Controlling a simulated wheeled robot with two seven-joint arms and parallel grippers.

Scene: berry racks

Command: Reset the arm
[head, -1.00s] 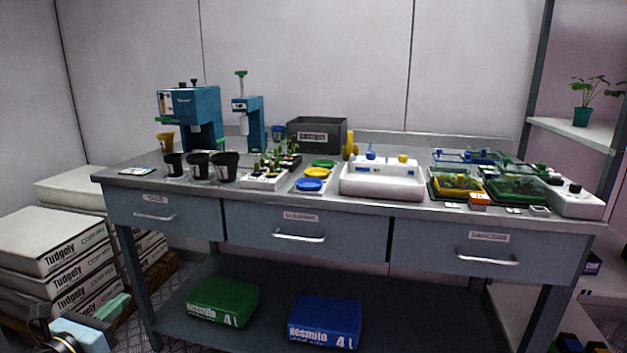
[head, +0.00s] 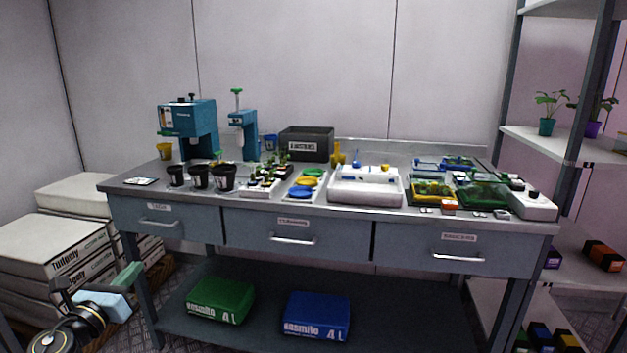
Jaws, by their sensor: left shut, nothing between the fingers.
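My left gripper (head: 131,276) shows at the lower left of the head view, with green fingertips and a light blue body. It is shut and empty. It hangs in front of the table's left leg, below the tabletop and apart from everything on it. My right gripper is outside the view.
A steel table (head: 345,208) with drawers carries black pots (head: 223,178), a white tray (head: 365,190), a grey bin (head: 306,143) and blue machines. White sacks (head: 50,247) are stacked at left. Green (head: 220,300) and blue (head: 316,317) bags lie on the lower shelf. A rack (head: 548,147) stands at right.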

